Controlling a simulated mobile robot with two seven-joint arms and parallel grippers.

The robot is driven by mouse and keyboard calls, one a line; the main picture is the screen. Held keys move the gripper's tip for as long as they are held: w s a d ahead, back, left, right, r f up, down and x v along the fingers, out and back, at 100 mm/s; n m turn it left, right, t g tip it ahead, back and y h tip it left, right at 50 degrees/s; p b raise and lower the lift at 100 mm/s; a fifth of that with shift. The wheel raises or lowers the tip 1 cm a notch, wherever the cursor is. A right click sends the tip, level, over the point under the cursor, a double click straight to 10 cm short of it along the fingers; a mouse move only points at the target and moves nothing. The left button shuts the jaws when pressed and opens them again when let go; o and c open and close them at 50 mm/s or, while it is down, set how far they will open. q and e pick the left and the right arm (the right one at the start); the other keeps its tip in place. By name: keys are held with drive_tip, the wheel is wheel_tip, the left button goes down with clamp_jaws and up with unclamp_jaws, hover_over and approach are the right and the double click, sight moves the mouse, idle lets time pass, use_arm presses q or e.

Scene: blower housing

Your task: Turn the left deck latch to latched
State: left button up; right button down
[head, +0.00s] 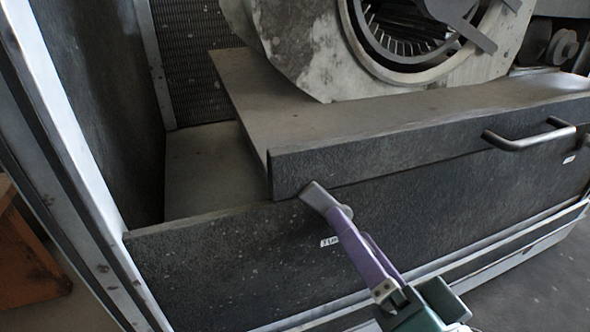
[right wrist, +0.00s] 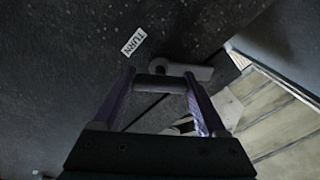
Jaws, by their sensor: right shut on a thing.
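The left deck latch (head: 316,197) is a small grey metal tab on the dark front panel, at the left end of the deck (head: 350,150). It slants up and left, its upper end at the deck's lower front edge. My right gripper (head: 342,216), with purple fingers, comes from the lower right and is shut on the latch. The fingers hide part of the latch in the head view. My left gripper is not in view.
A small white TURN label (head: 329,241) is on the front panel (head: 230,260) below the latch. The blower housing (head: 320,60) stands on the deck. A bar handle (head: 530,138) juts from the deck front at right. A pale cabinet post (head: 70,150) runs along the left.

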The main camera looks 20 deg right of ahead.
drive_tip(key=m, duration=0.4)
drive_tip(key=shift+m, duration=1.7)
unclamp_jaws()
drive_tip(key=shift+s, duration=0.1)
